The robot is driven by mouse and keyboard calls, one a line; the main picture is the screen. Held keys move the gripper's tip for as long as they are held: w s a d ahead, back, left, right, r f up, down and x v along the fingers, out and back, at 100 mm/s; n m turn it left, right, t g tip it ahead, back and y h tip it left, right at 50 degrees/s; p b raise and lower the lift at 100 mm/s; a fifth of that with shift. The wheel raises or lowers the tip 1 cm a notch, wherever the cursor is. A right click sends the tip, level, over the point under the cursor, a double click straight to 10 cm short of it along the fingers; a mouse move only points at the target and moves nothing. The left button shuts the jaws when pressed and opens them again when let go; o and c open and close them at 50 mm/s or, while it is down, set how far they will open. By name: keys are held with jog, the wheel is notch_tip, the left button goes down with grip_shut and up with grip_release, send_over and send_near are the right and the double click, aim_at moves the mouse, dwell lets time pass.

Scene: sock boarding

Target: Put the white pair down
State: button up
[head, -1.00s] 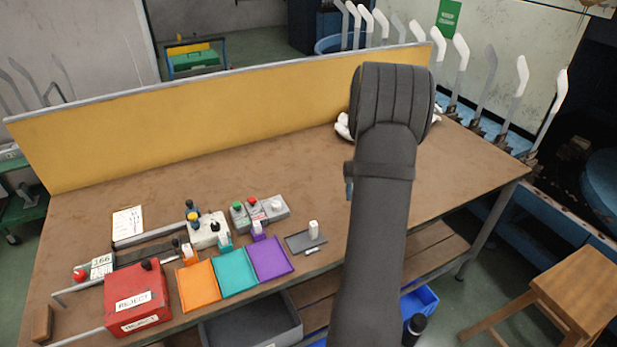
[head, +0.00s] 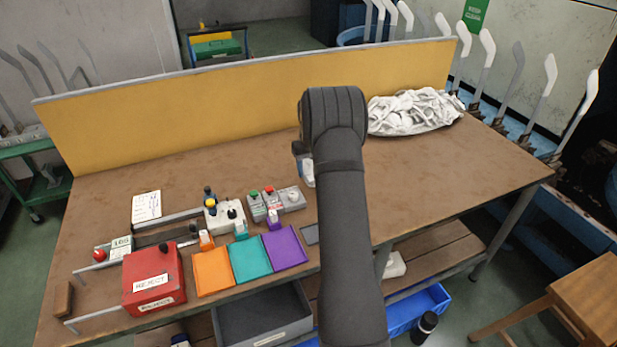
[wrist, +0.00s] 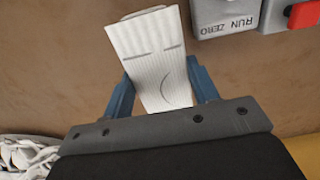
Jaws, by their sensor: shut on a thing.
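The white pair (wrist: 150,45) is a flat, ribbed white piece with grey marks and a curved line. My gripper (wrist: 160,72) is shut on it, with a blue finger on each side, and the pair sticks out past the fingertips above the brown bench. In the head view my arm hides most of the gripper; a bit of white (head: 308,178) shows beside its blue part. Orange (head: 213,272), teal (head: 250,260) and purple (head: 285,247) trays lie in a row at the front of the bench, left of my arm.
A heap of white socks (head: 415,112) lies at the back right. A grey button box (head: 290,199) stands behind the trays, and its RUN ZERO part (wrist: 225,18) is close in the wrist view. A red REJECT box (head: 153,280) is at front left.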

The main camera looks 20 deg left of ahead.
jog(key=shift+a+f, duration=0.4)
jog(key=shift+f, duration=1.8)
jog(key=shift+f, duration=0.1)
jog(key=shift+f, duration=0.1)
jog(key=o, duration=1)
notch_tip(320, 180, up, 11)
jog(key=shift+r, duration=0.2)
jog(key=shift+o, duration=0.4)
jog(key=shift+r, duration=0.5)
